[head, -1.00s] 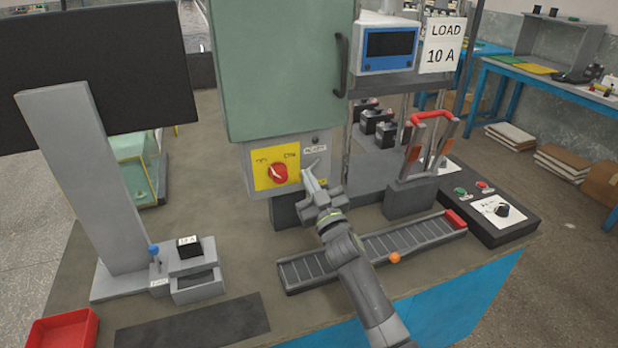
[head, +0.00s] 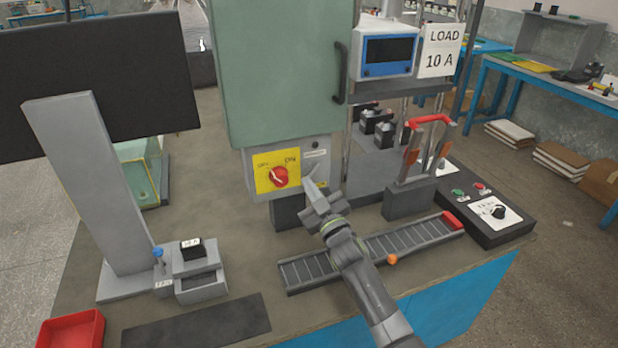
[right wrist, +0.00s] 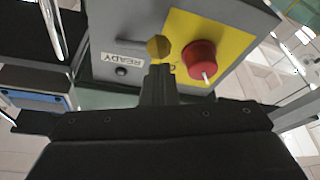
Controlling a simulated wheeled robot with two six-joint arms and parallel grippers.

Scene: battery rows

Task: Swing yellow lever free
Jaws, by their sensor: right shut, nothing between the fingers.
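A dark yellow, rounded piece (right wrist: 158,48) shows in the right wrist view, on the front of the grey switch box (right wrist: 130,35) between the READY label and the red knob (right wrist: 200,60). I take it to be the yellow lever seen end-on; its full shape is hidden. My right gripper (right wrist: 158,72) is shut and empty, its tips just below that piece; I cannot tell whether they touch. In the head view the right gripper (head: 311,182) is at the lower right of the switch box, beside the yellow OFF/ON plate (head: 262,184). The lever is not clear there. My left gripper is not in view.
A green cabinet (head: 280,70) stands above the switch box. A slotted rail (head: 330,263) with an orange ball (head: 392,259) lies under my right arm. A red-handled switch (head: 428,122) stands to the right. A black mat (head: 195,320) and red tray (head: 72,330) lie front left.

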